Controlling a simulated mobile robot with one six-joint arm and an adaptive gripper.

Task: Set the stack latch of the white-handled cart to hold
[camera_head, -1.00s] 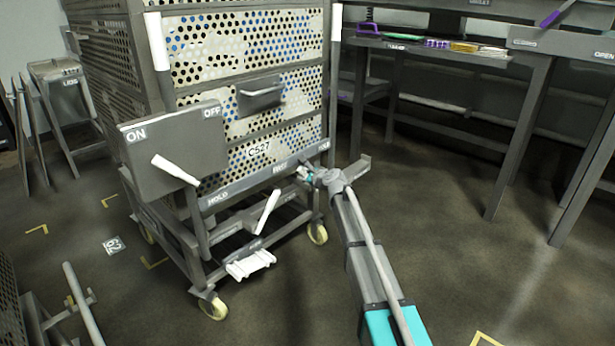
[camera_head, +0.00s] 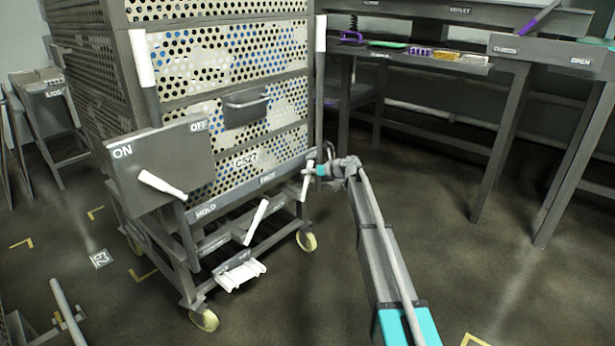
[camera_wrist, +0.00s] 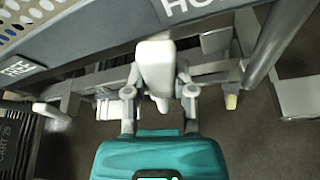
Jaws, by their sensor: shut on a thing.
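The white-handled cart (camera_head: 235,107) stands at left centre, a perforated basket stack with white upright handles. In the wrist view, my gripper (camera_wrist: 160,97) has a finger on each side of the white lever (camera_wrist: 156,65). The lever's top is just left below a partly cut-off label starting HO (camera_wrist: 190,6); FREE (camera_wrist: 18,68) is farther left.
Another white lever (camera_head: 256,222) and a white pedal (camera_head: 239,274) are on the cart's lower front. An ON/OFF panel (camera_head: 160,160) with a white handle is at its left. A bench (camera_head: 505,140) stands at right. Open floor (camera_head: 460,270) lies between them.

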